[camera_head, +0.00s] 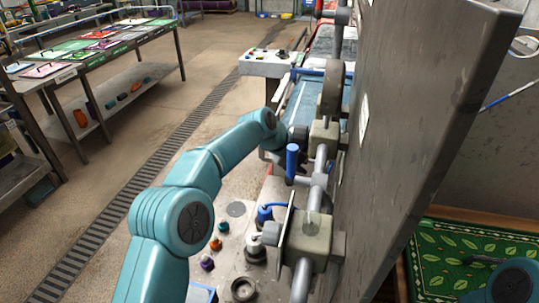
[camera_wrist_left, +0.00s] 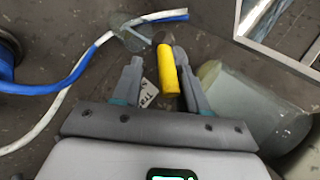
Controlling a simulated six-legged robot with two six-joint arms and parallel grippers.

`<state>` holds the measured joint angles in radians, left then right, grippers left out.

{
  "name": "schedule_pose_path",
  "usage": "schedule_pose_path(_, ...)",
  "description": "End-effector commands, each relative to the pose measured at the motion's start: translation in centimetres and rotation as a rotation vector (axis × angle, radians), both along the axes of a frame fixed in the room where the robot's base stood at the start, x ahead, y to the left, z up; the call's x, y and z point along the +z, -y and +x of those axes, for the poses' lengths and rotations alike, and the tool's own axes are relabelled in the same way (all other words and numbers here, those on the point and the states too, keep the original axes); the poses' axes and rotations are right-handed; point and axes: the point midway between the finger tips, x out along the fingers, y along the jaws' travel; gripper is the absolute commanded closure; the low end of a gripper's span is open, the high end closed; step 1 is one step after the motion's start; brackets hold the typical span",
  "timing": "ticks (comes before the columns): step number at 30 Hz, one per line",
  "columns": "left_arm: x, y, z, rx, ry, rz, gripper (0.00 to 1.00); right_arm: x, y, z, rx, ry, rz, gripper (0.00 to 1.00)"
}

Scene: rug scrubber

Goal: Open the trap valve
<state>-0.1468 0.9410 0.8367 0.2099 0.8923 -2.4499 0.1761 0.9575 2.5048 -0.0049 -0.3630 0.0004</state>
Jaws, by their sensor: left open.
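A yellow lever handle (camera_wrist_left: 167,72), likely the trap valve's, lies between the fingers of my left gripper (camera_wrist_left: 157,62) in the left wrist view. The gripper is open, with one finger on each side of the handle. The right finger is very close to it; I cannot tell whether they touch. A pale tag with lettering (camera_wrist_left: 149,94) sits beside the handle. In the head view my left arm reaches up to the pipework (camera_head: 318,190), and its hand is mostly hidden there. The yellow handle does not show in that view.
A blue-and-white hose (camera_wrist_left: 75,72) runs left of the gripper, and a grey translucent container (camera_wrist_left: 225,95) stands close on the right. The pipework has a blue handle (camera_head: 292,160) beside a tall grey panel (camera_head: 430,110). A green leaf-patterned rug (camera_head: 455,250) lies at right.

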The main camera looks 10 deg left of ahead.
Motion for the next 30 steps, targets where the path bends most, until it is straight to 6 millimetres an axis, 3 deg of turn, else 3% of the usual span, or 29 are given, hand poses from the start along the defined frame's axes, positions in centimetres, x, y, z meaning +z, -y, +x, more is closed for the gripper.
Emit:
schedule_pose_path(1,-1.1,-0.1,-0.1,0.000,0.021,0.000,0.57,-2.2,0.0,0.0,0.000,0.000,0.000,0.57)
schedule_pose_path(2,-0.6,-0.2,-0.3,0.001,0.031,0.000,0.57,-2.3,0.0,0.0,0.000,0.000,0.000,0.57)
schedule_pose_path(3,1.0,-0.9,-0.7,0.003,0.029,0.000,0.57,-1.7,0.0,0.0,0.000,-0.001,0.000,0.57)
schedule_pose_path(18,8.9,-6.5,-5.6,0.003,0.023,0.001,0.57,-2.7,0.0,0.0,0.000,0.000,0.000,0.57)
schedule_pose_path(24,11.0,-7.9,-6.8,0.002,0.021,0.002,0.57,-2.7,0.0,0.0,0.000,0.000,0.000,0.57)
schedule_pose_path(30,11.7,-8.4,-7.3,0.001,0.019,0.002,0.57,-2.7,0.0,0.0,0.000,0.000,0.000,0.57)
